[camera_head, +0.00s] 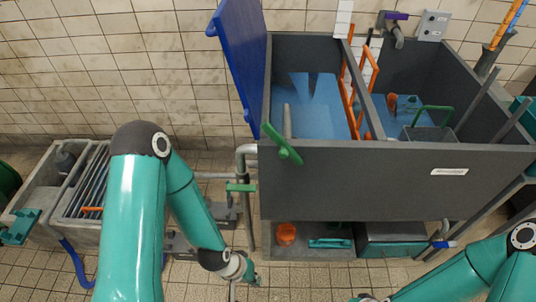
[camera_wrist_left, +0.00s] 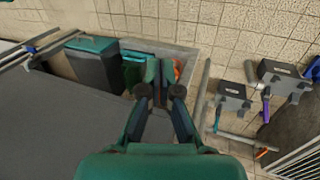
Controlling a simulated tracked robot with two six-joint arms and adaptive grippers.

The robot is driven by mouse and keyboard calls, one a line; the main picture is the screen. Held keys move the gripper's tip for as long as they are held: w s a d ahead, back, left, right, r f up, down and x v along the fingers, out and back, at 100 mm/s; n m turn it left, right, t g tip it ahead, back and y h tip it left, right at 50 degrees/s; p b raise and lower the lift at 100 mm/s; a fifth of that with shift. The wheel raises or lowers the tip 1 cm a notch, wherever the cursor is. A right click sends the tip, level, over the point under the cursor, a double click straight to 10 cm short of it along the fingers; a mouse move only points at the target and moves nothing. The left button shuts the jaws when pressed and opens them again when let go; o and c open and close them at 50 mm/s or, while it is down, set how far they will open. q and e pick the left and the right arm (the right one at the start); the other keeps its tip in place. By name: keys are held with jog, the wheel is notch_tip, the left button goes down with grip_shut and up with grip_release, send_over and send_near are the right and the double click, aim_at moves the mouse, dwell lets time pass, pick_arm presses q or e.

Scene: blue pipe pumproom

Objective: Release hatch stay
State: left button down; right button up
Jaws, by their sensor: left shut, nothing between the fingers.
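A blue hatch lid (camera_head: 243,60) stands open, near upright, at the left side of a dark grey tank (camera_head: 350,185). A green lever (camera_head: 282,145) sits at the tank's front left top corner; it looks like the stay, but I cannot tell for sure how it meets the lid. My left gripper (camera_head: 253,278) is low in front of the tank's left end, well below the lever, apart from it. In the left wrist view its fingers (camera_wrist_left: 161,82) are shut and empty. The lid and lever do not show clearly there.
A green-handled valve (camera_head: 240,187) on a grey pipe stands beside the tank's left end. Under the tank, a shelf holds an orange cup (camera_head: 286,234) and a dark bin (camera_head: 392,245). A grey sink (camera_head: 45,180) is at left. Orange handles (camera_head: 368,70) stand inside the tank.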

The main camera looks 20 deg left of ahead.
aim_at(284, 149)
pick_arm(q)
jog(key=w+a+r+n+t+b, duration=0.2)
jog(key=w+a+n+t+b, duration=0.25)
jog(key=w+b, duration=0.4)
jog(key=w+a+r+n+t+b, duration=0.25)
jog(key=w+n+t+b, duration=0.35)
jog(key=w, duration=0.3)
jog(key=s+a+r+n+t+h+b, duration=0.1)
jog(key=r+n+t+h+b, duration=0.1)
jog(key=r+t+b, duration=0.2)
jog(key=s+a+r+n+t+h+b, duration=0.1)
jog(key=a+r+n+t+h+b, duration=0.1)
jog(key=r+t+b, duration=0.3)
notch_tip(284, 149, up, 6)
jog(key=n+h+b, duration=0.1)
jog(key=b, duration=0.2)
jog(key=shift+s+a+r, duration=0.15)
jog(key=shift+s+r, duration=0.1)
jog(key=shift+s, duration=0.1)
jog(key=shift+w, duration=0.1)
jog(key=x, duration=0.4)
jog(key=d+x, duration=0.1)
jog(key=x, duration=0.3)
jog(key=s+r+x, duration=0.1)
jog(key=x, duration=0.3)
jog(key=shift+d, duration=0.4)
jog(key=shift+w+d+r, duration=0.1)
jog(key=shift+d+r, duration=0.05)
jog(key=shift+d, duration=0.15)
